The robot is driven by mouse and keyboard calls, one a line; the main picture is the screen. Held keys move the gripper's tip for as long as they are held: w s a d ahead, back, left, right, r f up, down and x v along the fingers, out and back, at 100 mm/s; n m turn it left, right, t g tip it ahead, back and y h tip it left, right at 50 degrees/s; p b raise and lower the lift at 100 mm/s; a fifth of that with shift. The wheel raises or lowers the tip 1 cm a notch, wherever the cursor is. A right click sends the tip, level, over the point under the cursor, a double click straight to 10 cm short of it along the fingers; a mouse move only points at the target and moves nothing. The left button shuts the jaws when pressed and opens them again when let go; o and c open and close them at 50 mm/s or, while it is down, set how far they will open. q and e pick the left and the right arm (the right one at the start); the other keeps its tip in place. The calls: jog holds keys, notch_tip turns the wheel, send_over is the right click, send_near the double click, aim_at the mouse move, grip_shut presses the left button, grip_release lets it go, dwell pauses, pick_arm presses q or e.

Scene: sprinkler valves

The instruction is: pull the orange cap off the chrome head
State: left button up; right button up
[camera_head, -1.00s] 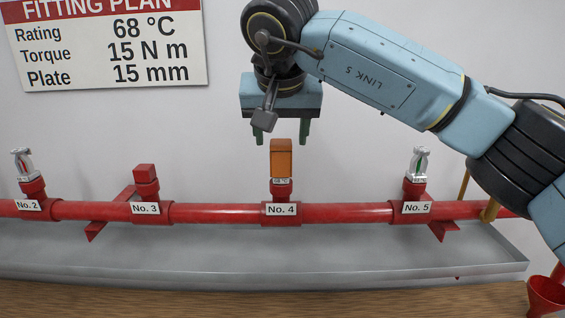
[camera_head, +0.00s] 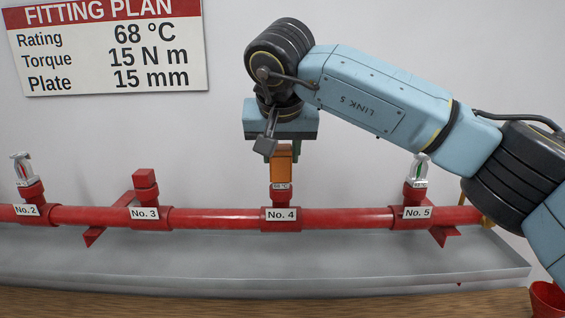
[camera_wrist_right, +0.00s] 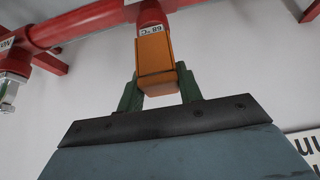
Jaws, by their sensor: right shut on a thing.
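The orange cap (camera_head: 281,168) stands upright on the fitting at the No. 4 outlet of the red pipe, with a small 68 °C label just below it. The chrome head under the cap is hidden. My right gripper (camera_head: 282,155) is above the cap, pointing down, with its fingers around it. In the right wrist view the two green fingers of the right gripper (camera_wrist_right: 160,88) press on both sides of the orange cap (camera_wrist_right: 155,60). My left gripper is not in view.
The red pipe (camera_head: 215,218) runs across above a grey tray (camera_head: 250,262). Bare chrome heads stand at No. 2 (camera_head: 22,170) and No. 5 (camera_head: 418,168); No. 3 has a red square plug (camera_head: 145,180). A red cup (camera_head: 547,298) is at bottom right.

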aim_at(281, 146)
jog(key=shift+r, duration=0.15)
jog(key=shift+c, duration=0.2)
jog(key=shift+r+p, duration=3.45)
jog(key=shift+f, duration=0.1)
